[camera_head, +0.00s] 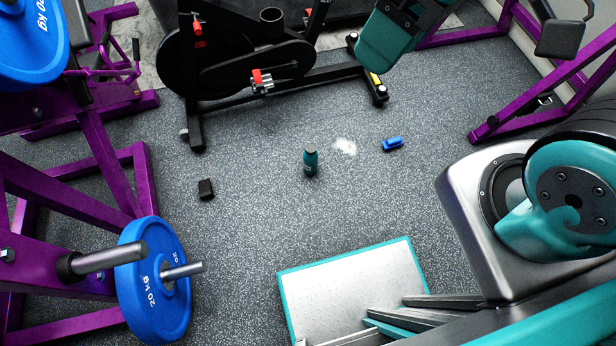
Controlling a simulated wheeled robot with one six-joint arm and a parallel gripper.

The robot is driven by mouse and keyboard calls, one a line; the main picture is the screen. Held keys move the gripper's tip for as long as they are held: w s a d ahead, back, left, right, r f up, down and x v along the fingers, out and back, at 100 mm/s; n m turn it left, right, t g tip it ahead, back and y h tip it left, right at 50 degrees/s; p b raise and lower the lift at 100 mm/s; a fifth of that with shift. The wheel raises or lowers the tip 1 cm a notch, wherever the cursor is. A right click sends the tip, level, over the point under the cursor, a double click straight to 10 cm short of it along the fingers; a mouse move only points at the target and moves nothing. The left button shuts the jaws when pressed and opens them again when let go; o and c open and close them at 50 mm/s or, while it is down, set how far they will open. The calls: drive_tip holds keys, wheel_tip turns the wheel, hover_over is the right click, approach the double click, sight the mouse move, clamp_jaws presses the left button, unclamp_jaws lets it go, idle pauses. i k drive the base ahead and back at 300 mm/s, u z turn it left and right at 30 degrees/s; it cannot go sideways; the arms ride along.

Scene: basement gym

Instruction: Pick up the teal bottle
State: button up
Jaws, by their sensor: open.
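The teal bottle (310,160) stands upright on the speckled grey floor, near the middle of the picture. It has a dark grey cap and nothing touches it. A teal and black part of my arm shows at the top edge, beyond the bottle and to its right. The jaws of my gripper cannot be made out in this view.
A black exercise bike (240,60) stands behind the bottle. Purple racks (110,170) with blue plates (152,285) fill the left. Floor around the bottle is clear.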

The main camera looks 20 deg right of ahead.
sight(310, 163)
drive_tip(key=u, duration=0.05)
drive_tip(key=k, duration=1.25)
drive_tip(key=u, duration=0.7)
drive_tip(key=i, duration=1.9)
drive_tip(key=z, duration=0.75)
